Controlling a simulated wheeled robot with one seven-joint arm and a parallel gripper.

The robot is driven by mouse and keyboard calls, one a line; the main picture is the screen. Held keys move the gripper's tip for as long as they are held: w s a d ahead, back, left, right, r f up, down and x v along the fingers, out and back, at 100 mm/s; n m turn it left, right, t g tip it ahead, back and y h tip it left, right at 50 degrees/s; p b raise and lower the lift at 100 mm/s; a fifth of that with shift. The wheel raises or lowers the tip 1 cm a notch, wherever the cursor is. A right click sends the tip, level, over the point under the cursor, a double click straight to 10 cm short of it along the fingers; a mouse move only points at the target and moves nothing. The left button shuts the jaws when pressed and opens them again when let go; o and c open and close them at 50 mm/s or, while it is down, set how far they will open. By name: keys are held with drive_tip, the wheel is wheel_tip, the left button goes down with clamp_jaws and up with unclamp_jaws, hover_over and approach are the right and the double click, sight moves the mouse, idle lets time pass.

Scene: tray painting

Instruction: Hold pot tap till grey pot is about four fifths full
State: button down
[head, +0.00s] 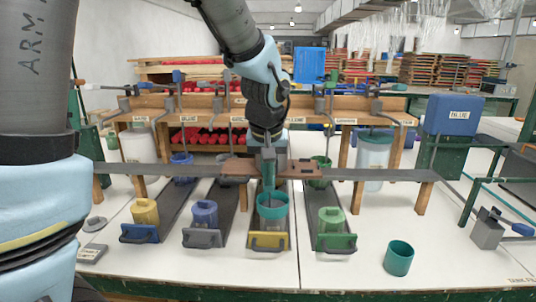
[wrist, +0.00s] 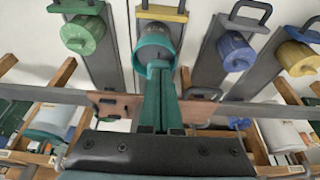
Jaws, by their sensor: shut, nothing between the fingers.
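A grey pot (head: 273,224) with a wide teal ring or funnel (head: 273,203) on top stands on a yellow-handled tray (head: 267,243). It also shows in the wrist view, the grey body (wrist: 168,33) behind the teal ring (wrist: 143,52). My gripper (head: 268,183) points down, its teal fingers (wrist: 157,72) together and empty. The fingertips overlap the ring in both views; I cannot tell if they touch it. The fill level inside the grey pot is hidden. Levers with coloured knobs stand on the rear wooden rack (head: 205,102); I cannot tell which is the pot tap.
A yellow pot (head: 145,212), a blue pot (head: 204,214) and a green pot (head: 331,219) stand on neighbouring trays. A teal cup (head: 398,258) stands at the front right. A grey bar (head: 390,175) crosses above the trays, with a brown plate (head: 238,167) behind my gripper. The right front tabletop is mostly clear.

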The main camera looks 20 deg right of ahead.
drive_tip(key=shift+s+a+f, duration=0.15)
drive_tip(key=shift+f, duration=0.15)
idle(0.5)
